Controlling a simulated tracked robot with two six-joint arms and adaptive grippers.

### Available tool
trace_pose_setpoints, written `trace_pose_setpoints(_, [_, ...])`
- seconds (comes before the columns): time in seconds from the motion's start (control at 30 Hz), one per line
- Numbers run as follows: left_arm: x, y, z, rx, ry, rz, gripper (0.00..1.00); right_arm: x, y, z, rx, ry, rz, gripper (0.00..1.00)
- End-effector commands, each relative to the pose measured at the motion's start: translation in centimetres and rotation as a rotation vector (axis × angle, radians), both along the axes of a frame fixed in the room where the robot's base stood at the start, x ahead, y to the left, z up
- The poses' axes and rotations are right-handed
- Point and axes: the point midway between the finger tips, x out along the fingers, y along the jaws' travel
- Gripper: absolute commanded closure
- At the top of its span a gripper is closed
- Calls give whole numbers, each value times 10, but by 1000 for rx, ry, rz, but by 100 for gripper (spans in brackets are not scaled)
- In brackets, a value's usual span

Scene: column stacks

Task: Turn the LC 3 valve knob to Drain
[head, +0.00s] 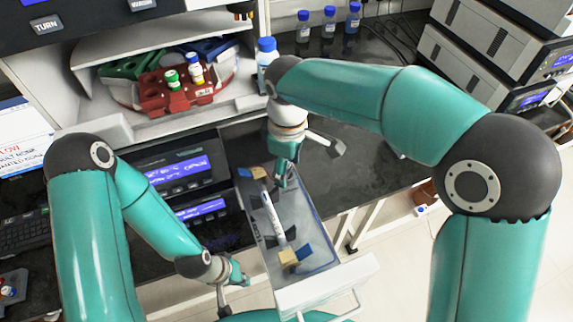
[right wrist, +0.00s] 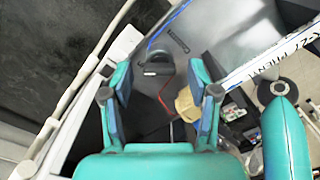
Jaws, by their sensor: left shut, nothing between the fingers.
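I cannot make out an LC 3 label, a valve knob or a Drain mark in either view. Stacked instruments with lit blue displays (head: 180,172) stand at the left centre, partly behind my left arm. My right gripper (head: 284,180) points down over the back end of an open drawer (head: 322,290). In the right wrist view its fingers (right wrist: 160,98) are spread, with nothing held between them. My left gripper (head: 236,276) is low, just left of the drawer, shut and empty.
A white column (head: 272,216) and a tan-and-blue block (head: 290,258) lie in the drawer. A red rack (head: 175,90) sits on the shelf behind. More instruments (head: 480,60) stand at the upper right. Dark bench top (head: 350,170) is clear right of the drawer.

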Motion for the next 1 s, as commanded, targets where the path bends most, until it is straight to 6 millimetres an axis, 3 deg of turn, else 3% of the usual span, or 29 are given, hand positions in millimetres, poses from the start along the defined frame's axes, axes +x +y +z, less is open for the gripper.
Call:
trace_pose_setpoints(0.37, [0,0,1,0,0,0,100,1,0,9,0,-1,-2,40])
trace_pose_setpoints(0.8, [0,0,0,0,0,0,100,0,0,88,1,-3,-1,40])
trace_pose_setpoints(1.0, [0,0,0,0,0,0,100,0,0,113,0,0,-1,40])
